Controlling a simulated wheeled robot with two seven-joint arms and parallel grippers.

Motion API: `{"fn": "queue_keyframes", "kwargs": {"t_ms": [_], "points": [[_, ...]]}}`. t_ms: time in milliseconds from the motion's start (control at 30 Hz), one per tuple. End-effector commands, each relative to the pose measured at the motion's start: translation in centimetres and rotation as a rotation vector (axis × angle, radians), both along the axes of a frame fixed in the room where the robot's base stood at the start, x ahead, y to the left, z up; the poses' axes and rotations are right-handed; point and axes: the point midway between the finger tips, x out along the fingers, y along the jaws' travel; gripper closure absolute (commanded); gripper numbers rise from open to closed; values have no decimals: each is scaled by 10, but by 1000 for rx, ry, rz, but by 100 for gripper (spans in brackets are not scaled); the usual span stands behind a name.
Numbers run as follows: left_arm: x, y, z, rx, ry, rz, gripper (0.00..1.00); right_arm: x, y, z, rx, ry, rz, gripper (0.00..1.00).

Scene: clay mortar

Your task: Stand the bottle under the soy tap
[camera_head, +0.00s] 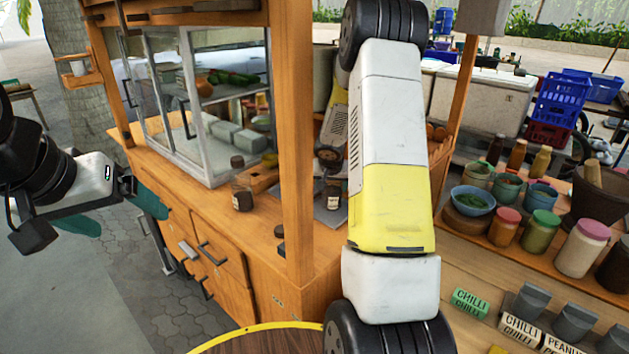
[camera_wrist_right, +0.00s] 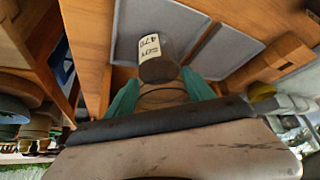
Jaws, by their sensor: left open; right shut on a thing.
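The dark bottle with a white SOY label (camera_wrist_right: 155,58) sits between the teal fingers of my right gripper (camera_wrist_right: 160,92), which is shut on it. In the head view a small dark bottle with a white label (camera_head: 333,196), seemingly the same one, is over a grey tray at the cart's counter, half beside my arm. My right gripper's fingers are hidden there, behind my yellow and white arm. My left gripper (camera_head: 120,212) is open and empty, left of the cart. I cannot make out the soy tap in either view.
Another dark jar (camera_head: 242,190) stands on the wooden counter (camera_head: 215,195) by the glass case (camera_head: 215,100). A wooden post (camera_head: 295,150) rises in front of the counter. Jars and bowls crowd a shelf (camera_head: 470,225) at the right. A round wooden top (camera_head: 265,342) is at the bottom.

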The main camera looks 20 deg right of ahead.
Motion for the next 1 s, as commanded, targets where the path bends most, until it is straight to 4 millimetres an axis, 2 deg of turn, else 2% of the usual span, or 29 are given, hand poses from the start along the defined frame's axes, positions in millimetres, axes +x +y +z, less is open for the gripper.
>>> {"fn": "queue_keyframes", "kwargs": {"t_ms": [100,433,467,533,567,867,1000], "points": [[0,0,0,0,0,0,11,0,1,-6,1,-1,2,100],[0,0,0,0,0,0,11,0,0,-10,-1,-1,1,100],[0,0,0,0,0,0,11,-1,0,-10,0,1,0,34],[0,0,0,0,0,0,11,-1,0,-10,0,0,-1,20],[0,0,0,0,0,0,11,-1,0,-10,0,0,-1,16],[0,0,0,0,0,0,11,0,0,-9,1,-1,0,16],[0,0,0,0,0,0,11,-3,2,-1,2,-3,1,16]]}}
